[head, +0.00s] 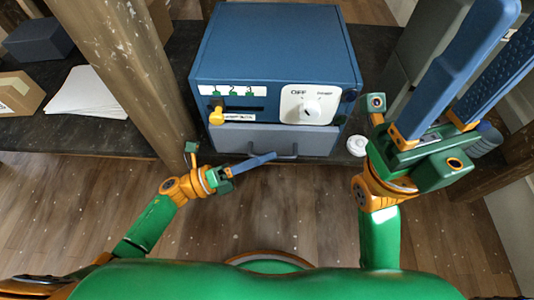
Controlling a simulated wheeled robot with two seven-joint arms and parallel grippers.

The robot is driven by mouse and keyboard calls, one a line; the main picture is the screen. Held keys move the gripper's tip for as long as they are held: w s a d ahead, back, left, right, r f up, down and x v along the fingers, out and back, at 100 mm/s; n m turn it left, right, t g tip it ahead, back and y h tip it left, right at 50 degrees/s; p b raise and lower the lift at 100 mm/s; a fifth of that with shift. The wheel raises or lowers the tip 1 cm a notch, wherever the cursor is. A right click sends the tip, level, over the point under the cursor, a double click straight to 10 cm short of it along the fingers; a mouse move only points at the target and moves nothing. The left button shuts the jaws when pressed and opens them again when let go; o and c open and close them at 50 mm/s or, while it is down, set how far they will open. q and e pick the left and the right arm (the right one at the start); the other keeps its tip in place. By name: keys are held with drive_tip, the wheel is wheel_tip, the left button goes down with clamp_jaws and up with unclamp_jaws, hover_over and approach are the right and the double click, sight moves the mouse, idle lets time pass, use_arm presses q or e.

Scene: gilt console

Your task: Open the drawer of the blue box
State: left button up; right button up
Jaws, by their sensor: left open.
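The blue box (275,45) stands on a dark shelf. Its front has a white dial marked OFF, a slot with a yellow-tipped lever and a label with numbers. Below that panel is the grey drawer (230,139), which looks shut, with a dark handle (287,156) low on its front. My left gripper (262,160) is open in front of the drawer, its blue finger pointing right at the handle's left part; whether it touches cannot be told. The other finger is not clearly seen. My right gripper (500,40) is raised at the right, its two long blue fingers apart and empty.
A wooden post (135,70) stands close left of the box. White paper sheets (86,95), a cardboard box (15,95) and a dark box (38,40) lie left of it. A small white round object (356,145) sits right of the drawer. The floor in front is clear.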

use_arm(q)
drive_tip(key=shift+w+d+r, duration=0.15)
drive_tip(key=shift+w+d, duration=0.05)
drive_tip(key=shift+d, duration=0.3)
drive_tip(key=shift+c, duration=0.2)
clamp_jaws()
idle(0.9)
